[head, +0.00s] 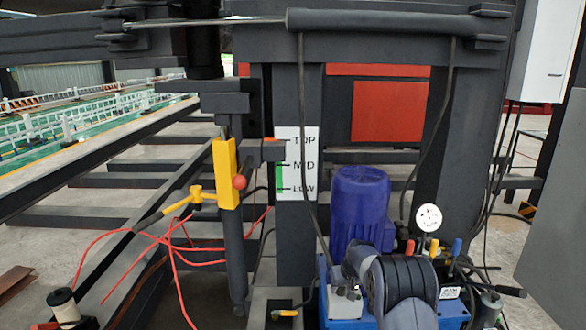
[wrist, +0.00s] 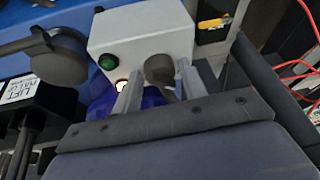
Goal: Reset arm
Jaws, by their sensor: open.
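Behind the fingertips is a light grey control box (wrist: 130,38) with a green button (wrist: 108,62), a small glowing lamp (wrist: 121,86) and a dark round knob (wrist: 160,68). The knob appears between the fingers; I cannot tell whether they touch it. In the head view my arm covers part of the blue pump unit (head: 325,290) at the bottom, and my fingertips cannot be made out.
A blue motor (head: 360,205) stands on the pump unit, beside a pressure gauge (head: 429,217) and coloured levers. A board marked TOP, MID, LOW (head: 300,190) is on the post. Dark steel posts and hoses surround the unit.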

